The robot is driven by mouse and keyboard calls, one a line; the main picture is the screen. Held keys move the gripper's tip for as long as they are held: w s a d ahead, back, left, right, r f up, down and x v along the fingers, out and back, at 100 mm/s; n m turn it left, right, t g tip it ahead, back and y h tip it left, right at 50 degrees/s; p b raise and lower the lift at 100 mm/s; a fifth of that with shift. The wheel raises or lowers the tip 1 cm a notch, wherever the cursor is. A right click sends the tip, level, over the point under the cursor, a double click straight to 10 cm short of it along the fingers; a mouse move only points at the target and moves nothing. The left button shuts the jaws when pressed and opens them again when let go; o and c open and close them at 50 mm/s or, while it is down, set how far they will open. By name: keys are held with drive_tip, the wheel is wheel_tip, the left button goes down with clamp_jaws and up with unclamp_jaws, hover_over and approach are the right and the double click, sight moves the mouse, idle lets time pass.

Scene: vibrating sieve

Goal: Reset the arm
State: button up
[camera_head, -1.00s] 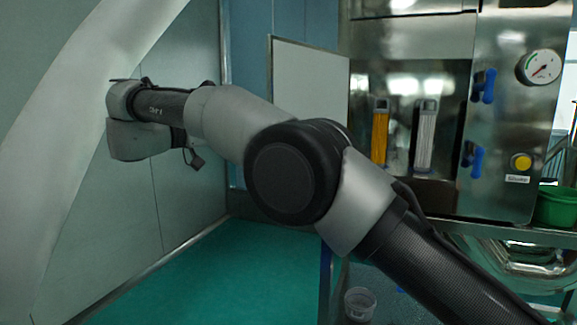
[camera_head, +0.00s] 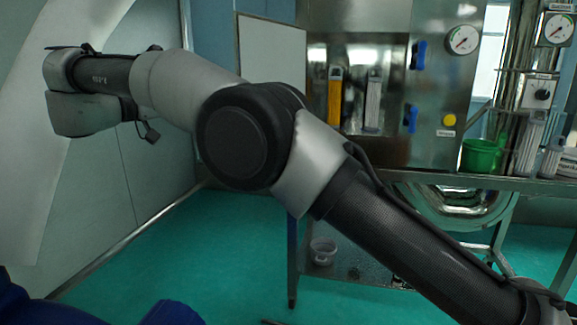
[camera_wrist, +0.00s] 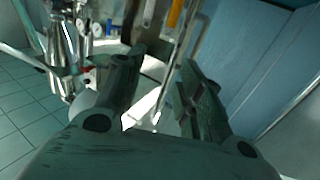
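My arm (camera_head: 240,135) stretches across the head view, from the lower right, over a large dark elbow joint, to the upper left. My gripper is not clearly seen in the head view. In the wrist view my gripper (camera_wrist: 165,75) shows two dark fingers standing apart with a gap between them. Nothing is held between the fingers. Behind them are blurred metal equipment and a blue wall.
A steel panel with a gauge (camera_head: 463,40), blue valve handles and a yellow button stands at the back. A green container (camera_head: 482,156) sits on a shelf at right. A small white bucket (camera_head: 323,251) is below. Green floor (camera_head: 210,240) is open at centre left.

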drive_tip(key=w+a+f+n+y, duration=0.25)
drive_tip(key=a+n+y, duration=0.55)
drive_tip(key=y, duration=0.4)
drive_tip(key=w+a+f+n+y, duration=0.2)
drive_tip(key=w+a+n+y, duration=0.3)
drive_tip(key=a+y, duration=0.6)
drive_tip(key=s+d+f+n+g+h, duration=0.1)
drive_tip(key=s+d+f+g+h, duration=0.2)
drive_tip(key=d, duration=0.9)
drive_tip(key=s+d+f+g, duration=0.4)
drive_tip(key=d+f, duration=0.1)
drive_tip(key=d, duration=0.8)
drive_tip(key=s+d+f+n+g+h, duration=0.1)
drive_tip(key=s+d+f+g+h, duration=0.2)
drive_tip(key=d, duration=0.9)
drive_tip(key=s+d+m+h, duration=0.1)
drive_tip(key=s+d+m, duration=0.1)
drive_tip(key=s+d, duration=0.6)
drive_tip(key=s+d+m+h, duration=0.2)
drive_tip(key=s+d, duration=0.6)
drive_tip(key=d, duration=1.1)
drive_tip(key=s+d+f+m+h, duration=0.1)
drive_tip(key=s+d+m+h, duration=0.1)
drive_tip(key=s+d, duration=0.6)
drive_tip(key=d, duration=0.5)
drive_tip(key=shift+s+d+m+t, duration=0.2)
drive_tip(key=shift+d+m+t, duration=0.05)
drive_tip(key=shift+m+t, duration=0.05)
